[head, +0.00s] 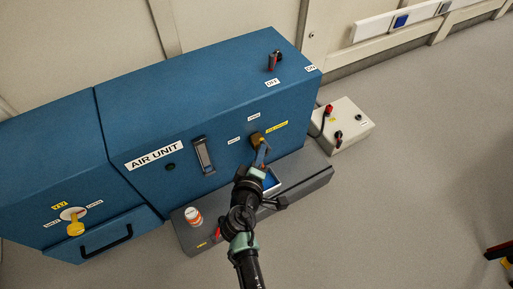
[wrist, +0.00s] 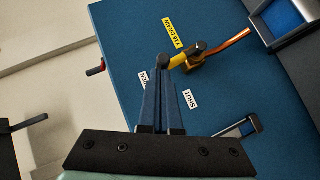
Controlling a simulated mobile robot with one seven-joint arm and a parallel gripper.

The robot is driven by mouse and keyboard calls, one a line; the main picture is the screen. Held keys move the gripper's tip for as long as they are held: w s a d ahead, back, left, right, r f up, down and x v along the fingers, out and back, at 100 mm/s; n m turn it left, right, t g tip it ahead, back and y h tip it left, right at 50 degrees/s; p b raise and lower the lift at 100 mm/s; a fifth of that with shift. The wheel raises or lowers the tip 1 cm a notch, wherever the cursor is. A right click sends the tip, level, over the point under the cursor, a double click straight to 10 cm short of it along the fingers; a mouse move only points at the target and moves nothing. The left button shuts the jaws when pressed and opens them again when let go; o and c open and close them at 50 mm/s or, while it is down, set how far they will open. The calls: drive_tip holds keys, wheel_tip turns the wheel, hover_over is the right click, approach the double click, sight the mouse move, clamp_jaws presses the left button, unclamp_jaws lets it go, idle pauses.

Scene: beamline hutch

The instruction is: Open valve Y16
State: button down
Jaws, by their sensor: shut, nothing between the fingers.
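Valve Y16, a brass body (wrist: 193,66) with a yellow lever (wrist: 180,61), sits on the side of the blue air unit, by a yellow drain label (wrist: 173,33). A copper pipe (wrist: 235,40) leaves it. In the head view the valve (head: 256,138) is partly covered by my gripper (head: 265,149). My gripper (wrist: 166,68) is shut and empty, its tips at the lever's free end; I cannot tell whether they touch. White labels OPEN (wrist: 143,80) and SHUT (wrist: 190,98) flank the valve. The lever slants left in the wrist view, nearer the OPEN side.
A grey plinth (head: 315,180) runs below the unit, with a blue-lined tray (head: 271,181) and a white-orange can (head: 194,217). A grey vertical handle (head: 203,155) is left of the valve. Another yellow valve (head: 75,227) is far left. A white box (head: 345,128) stands right.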

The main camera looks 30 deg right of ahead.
drive_tip(key=shift+d+r, duration=0.2)
drive_tip(key=shift+d, duration=0.5)
drive_tip(key=shift+r+p, duration=0.15)
drive_tip(key=shift+p, duration=0.15)
